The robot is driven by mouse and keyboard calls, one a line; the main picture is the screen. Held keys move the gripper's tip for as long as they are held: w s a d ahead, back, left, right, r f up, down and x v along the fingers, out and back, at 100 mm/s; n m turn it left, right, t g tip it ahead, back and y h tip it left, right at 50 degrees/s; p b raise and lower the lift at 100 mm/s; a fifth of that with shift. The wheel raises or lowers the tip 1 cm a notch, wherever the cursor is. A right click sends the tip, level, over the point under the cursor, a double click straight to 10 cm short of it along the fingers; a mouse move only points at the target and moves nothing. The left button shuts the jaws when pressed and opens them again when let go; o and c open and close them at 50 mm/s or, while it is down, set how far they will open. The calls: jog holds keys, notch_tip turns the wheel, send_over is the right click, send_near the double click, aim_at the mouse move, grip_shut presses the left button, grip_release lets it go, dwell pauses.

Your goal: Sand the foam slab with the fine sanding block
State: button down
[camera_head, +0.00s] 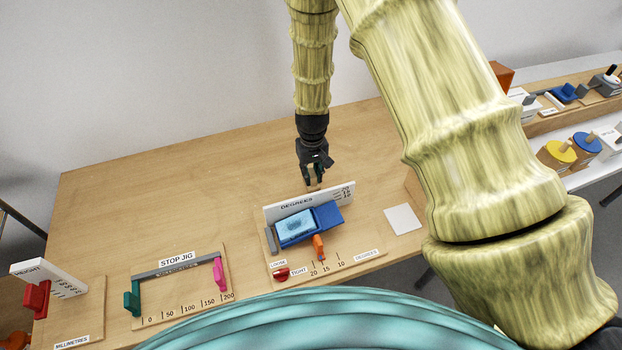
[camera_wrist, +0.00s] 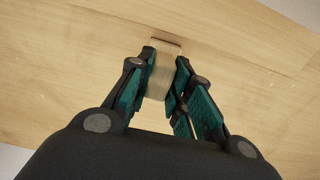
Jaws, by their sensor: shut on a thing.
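My gripper (camera_head: 315,178) points down behind the degrees jig, low over the back part of the table. In the wrist view my gripper (camera_wrist: 164,88) is shut on a pale wooden piece (camera_wrist: 162,78) between its teal finger pads. I cannot tell whether this piece is the fine sanding block, as its underside is hidden. A light-blue slab (camera_head: 295,223) with darker mottling lies in a blue holder (camera_head: 328,215) on the degrees jig; it may be the foam slab. A flat white square (camera_head: 403,219) lies on the table to its right.
The degrees jig has an upright white board (camera_head: 285,208), an orange lever (camera_head: 318,247) and a red knob (camera_head: 282,273). A stop jig (camera_head: 180,268) and a height gauge (camera_head: 52,280) stand to the left. The table's back left is clear. A shelf with several tools runs at the right.

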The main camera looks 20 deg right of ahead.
jog(key=shift+r+p, duration=2)
jog(key=shift+r, duration=0.95)
